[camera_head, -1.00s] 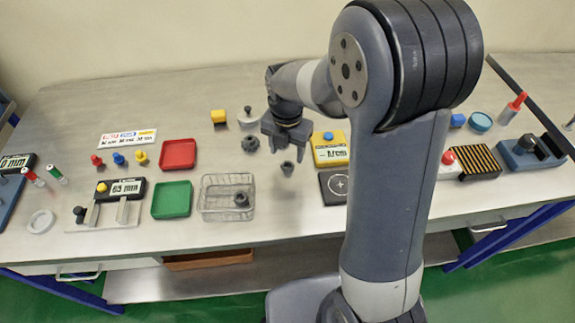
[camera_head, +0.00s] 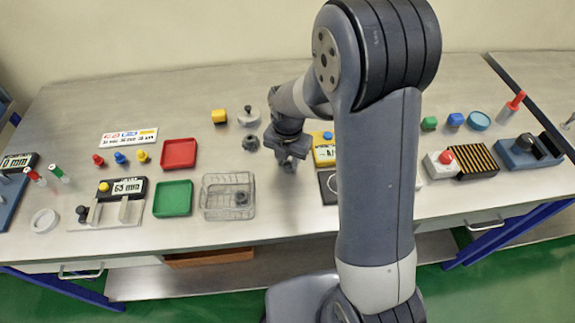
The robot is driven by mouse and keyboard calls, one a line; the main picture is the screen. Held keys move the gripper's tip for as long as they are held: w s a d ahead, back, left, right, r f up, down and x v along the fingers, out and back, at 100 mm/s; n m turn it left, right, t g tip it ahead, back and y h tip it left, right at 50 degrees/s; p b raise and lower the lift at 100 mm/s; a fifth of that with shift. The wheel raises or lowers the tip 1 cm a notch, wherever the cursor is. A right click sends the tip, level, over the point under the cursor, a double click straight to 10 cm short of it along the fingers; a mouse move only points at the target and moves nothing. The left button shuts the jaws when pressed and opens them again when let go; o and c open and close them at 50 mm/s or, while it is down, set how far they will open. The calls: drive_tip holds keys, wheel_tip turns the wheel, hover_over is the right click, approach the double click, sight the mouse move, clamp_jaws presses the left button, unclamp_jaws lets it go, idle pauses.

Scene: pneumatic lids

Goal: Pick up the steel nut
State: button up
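My gripper (camera_head: 290,162) points down just above the steel table, left of my upright arm link. A small grey metal part that stood here is now mostly hidden by the fingers. I cannot tell whether the fingers are around it, touching it or shut on it. Another grey nut-like part (camera_head: 250,142) sits in the open to the left of my gripper. A third dark grey part (camera_head: 241,198) lies in the wire basket (camera_head: 213,211). At this size I cannot tell which of these is the steel nut.
Red (camera_head: 179,154) and green (camera_head: 174,198) trays lie to the left. Bare table lies in front of my gripper.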

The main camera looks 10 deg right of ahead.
drive_tip(key=c, duration=0.4)
drive_tip(key=shift+r, duration=0.1)
